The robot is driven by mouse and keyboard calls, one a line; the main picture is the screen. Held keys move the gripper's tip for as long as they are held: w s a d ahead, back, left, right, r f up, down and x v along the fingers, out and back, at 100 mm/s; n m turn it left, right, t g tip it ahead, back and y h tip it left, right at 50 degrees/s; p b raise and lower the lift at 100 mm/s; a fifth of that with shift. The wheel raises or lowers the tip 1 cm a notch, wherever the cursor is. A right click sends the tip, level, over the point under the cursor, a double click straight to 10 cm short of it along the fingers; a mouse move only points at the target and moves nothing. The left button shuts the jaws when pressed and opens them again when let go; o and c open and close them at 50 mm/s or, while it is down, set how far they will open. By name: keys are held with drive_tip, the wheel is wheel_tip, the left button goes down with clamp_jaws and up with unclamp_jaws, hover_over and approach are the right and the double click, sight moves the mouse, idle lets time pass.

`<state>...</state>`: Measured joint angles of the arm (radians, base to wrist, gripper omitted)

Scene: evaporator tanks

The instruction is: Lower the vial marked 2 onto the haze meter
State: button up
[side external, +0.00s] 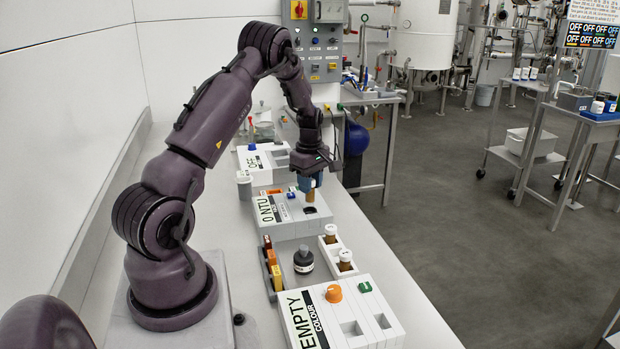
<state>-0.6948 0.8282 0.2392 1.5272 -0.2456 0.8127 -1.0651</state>
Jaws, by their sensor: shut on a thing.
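My gripper (309,182) points down and is shut on a small amber vial (311,196). Any number on this vial is too small to read. The vial is upright above the haze meter (287,229), a pale grey box with a "0 NTU" display. A dark round opening (310,210) in the meter's top shows just below the vial. A small gap seems to lie between the vial and the opening, but I cannot tell its exact height. The gripper fingers hide the vial's top.
A white rack (338,252) in front of the meter holds two capped amber vials. A black bottle (303,259) stands beside it. The colour meter (310,322), reading "EMPTY", is nearest the camera.

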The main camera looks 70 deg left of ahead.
sight(310, 202)
drive_tip(key=shift+f, duration=2.7)
drive_tip(key=o, duration=1)
wheel_tip(310, 202, up, 13)
drive_tip(key=shift+f, duration=0.1)
